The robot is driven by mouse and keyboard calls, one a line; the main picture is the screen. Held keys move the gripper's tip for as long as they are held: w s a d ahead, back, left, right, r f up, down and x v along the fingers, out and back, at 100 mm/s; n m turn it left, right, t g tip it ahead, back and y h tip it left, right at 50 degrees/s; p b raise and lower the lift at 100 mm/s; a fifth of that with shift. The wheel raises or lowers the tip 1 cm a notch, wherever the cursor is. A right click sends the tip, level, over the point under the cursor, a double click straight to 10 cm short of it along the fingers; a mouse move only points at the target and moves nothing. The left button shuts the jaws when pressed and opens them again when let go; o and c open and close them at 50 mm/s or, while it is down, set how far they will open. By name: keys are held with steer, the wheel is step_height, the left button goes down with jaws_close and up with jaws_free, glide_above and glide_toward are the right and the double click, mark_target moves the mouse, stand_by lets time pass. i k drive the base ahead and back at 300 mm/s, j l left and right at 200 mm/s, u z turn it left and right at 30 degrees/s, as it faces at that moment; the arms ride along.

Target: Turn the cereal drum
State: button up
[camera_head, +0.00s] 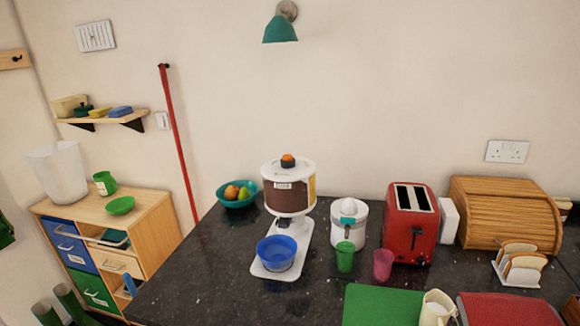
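The cereal drum (288,190) is a clear cylinder of brown cereal on a white stand (304,233), with a white lid and an orange knob (287,160) on top. It stands upright on the dark granite counter, left of the middle. A blue bowl (276,253) sits on the stand's white base below the drum. A small label shows on the drum's upper front. My gripper is not in view.
A white juicer (349,222), a green cup (345,257), a pink cup (383,265) and a red toaster (410,224) stand to the right. A fruit bowl (237,194) is behind left. The granite counter (190,275) is clear at front left.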

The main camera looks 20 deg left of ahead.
mark_target(289, 187)
steer(key=i+j, duration=0.3)
steer(key=i+j+z, duration=0.1)
steer(key=i+j, duration=0.2)
steer(key=i+j+z, duration=0.1)
steer(key=i+j, duration=0.15)
steer(key=j, duration=0.2)
steer(key=i+j, duration=0.25)
steer(key=j, duration=0.15)
steer(key=i+j+z, duration=0.1)
steer(key=i+j, duration=0.45)
steer(key=j, duration=0.25)
steer(key=z, duration=0.05)
